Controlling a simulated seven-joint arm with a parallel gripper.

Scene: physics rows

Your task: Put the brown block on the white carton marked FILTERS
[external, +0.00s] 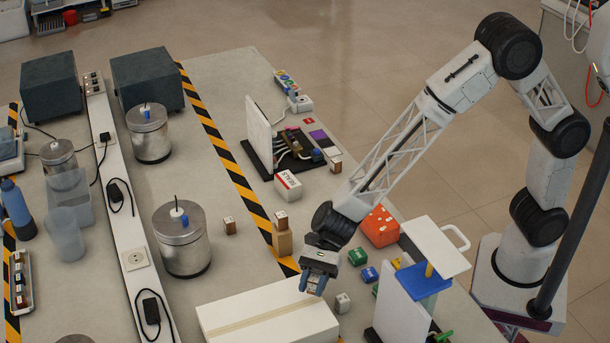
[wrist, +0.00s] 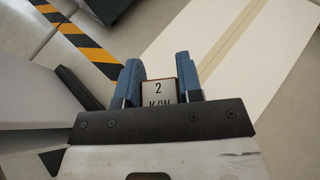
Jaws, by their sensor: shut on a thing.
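My gripper (external: 316,284) is shut on a small block. In the wrist view this block (wrist: 159,91) has a pale face marked "2" and "K/W" and brown edges, and sits between the blue fingers. In the external view the gripper is over the back right part of a long white carton (external: 240,311) with a tan tape strip. The carton also shows in the wrist view (wrist: 208,55), beyond the fingers. No FILTERS mark is readable on it.
A loose small block (external: 342,303) lies right of the gripper. A white box marked SEALS (external: 288,186) and a red-orange box (external: 380,227) stand farther back. A white panel stand with a blue tray (external: 424,280) is at right. Metal canisters (external: 182,240) stand left.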

